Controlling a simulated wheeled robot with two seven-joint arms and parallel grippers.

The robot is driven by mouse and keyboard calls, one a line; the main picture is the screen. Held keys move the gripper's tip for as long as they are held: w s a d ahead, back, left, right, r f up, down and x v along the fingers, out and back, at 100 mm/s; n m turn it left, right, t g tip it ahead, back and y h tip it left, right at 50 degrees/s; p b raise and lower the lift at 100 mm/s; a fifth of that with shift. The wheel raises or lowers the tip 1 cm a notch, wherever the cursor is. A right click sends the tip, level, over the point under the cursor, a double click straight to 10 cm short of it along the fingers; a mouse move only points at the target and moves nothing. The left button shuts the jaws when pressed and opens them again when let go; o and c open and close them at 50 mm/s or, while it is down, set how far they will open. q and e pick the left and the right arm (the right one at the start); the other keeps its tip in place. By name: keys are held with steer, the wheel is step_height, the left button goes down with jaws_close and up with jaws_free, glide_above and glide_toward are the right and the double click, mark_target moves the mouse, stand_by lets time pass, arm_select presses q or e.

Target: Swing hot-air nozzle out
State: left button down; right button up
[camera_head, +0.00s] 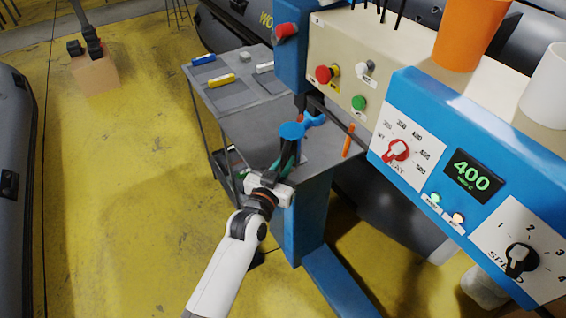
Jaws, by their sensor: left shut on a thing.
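My left gripper (286,165) reaches up from the bottom of the head view and is shut on a blue round-topped handle (291,131), in front of the grey work surface. A blue fitting (314,121) shows just right of the handle top. I cannot make out the hot-air nozzle itself as a separate part; the gripper and handle cover some of this area. The blue and cream machine (415,85) stands to the right, with a red heat knob (397,151), a display (470,176) reading 400 and a speed dial (521,258). My right gripper is not in view.
A grey cart (215,105) holds blue- and yellow-handled tools. An orange stick (349,140) stands near the handle. Orange (468,32) and white (548,88) cylinders stand on the machine. Dark inflatable boats flank the area. The yellow floor (120,200) at left is clear.

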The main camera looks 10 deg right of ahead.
arm_select(q)
steer(key=shift+w+r, duration=0.1)
steer(key=shift+r, duration=0.1)
steer(key=c, duration=1.4)
jaws_free()
steer(key=shift+f, duration=0.2)
steer(key=shift+s+a+f, duration=0.1)
steer(key=shift+s+a, duration=0.2)
steer(key=shift+s, duration=0.15)
steer(key=b+v, duration=0.2)
steer(key=v, duration=0.9)
steer(key=shift+w, duration=0.1)
